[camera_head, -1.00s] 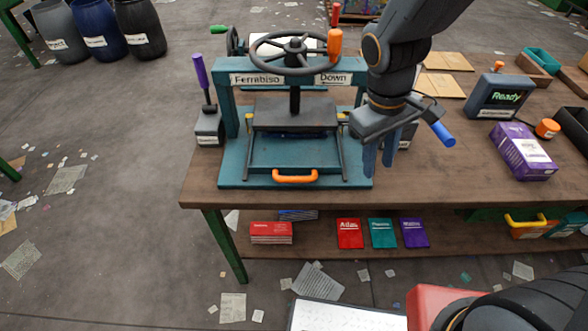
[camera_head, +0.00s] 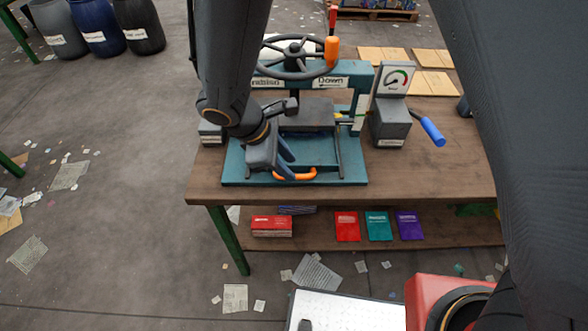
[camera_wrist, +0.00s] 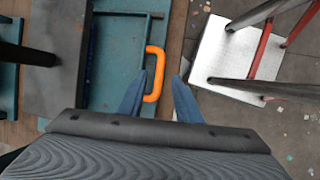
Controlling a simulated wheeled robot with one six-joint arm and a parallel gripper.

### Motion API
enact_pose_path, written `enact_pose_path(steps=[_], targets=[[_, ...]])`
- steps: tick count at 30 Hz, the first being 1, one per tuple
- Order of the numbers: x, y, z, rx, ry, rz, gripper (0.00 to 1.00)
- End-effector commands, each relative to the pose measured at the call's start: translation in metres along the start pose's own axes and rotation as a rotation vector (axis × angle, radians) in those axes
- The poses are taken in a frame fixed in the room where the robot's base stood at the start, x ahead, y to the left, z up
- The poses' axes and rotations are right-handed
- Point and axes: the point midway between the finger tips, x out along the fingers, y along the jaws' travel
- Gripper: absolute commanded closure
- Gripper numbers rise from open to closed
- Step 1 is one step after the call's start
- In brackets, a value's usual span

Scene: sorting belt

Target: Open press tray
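The teal press (camera_head: 345,72) stands on the workbench with a black handwheel (camera_head: 292,55) on top. Its teal tray (camera_head: 310,155) lies at the base, with an orange U-shaped handle (camera_head: 295,175) at its front edge. My gripper (camera_head: 289,167) is low over the left part of that handle. In the wrist view, my gripper (camera_wrist: 160,76) is open, with its two blue fingers apart. The orange handle (camera_wrist: 156,68) shows between the fingertips, nearer the left finger. I cannot tell whether they touch. My arm hides the press's left side.
A gauge box (camera_head: 392,115) with a blue-ended lever stands right of the press. Red, teal (camera_head: 378,226) and purple books lie on the lower shelf. A white surface (camera_wrist: 230,62) shows right of the bench in the wrist view. My arm covers the right side.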

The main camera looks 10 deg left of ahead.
Motion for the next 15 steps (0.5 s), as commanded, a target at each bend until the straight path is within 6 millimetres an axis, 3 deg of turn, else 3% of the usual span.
enact_pose_path(steps=[6,15], targets=[[0.030,0.000,0.001,0.000,-0.002,-0.002,0.69],[0.044,0.000,0.000,0.002,0.001,-0.001,0.69]])
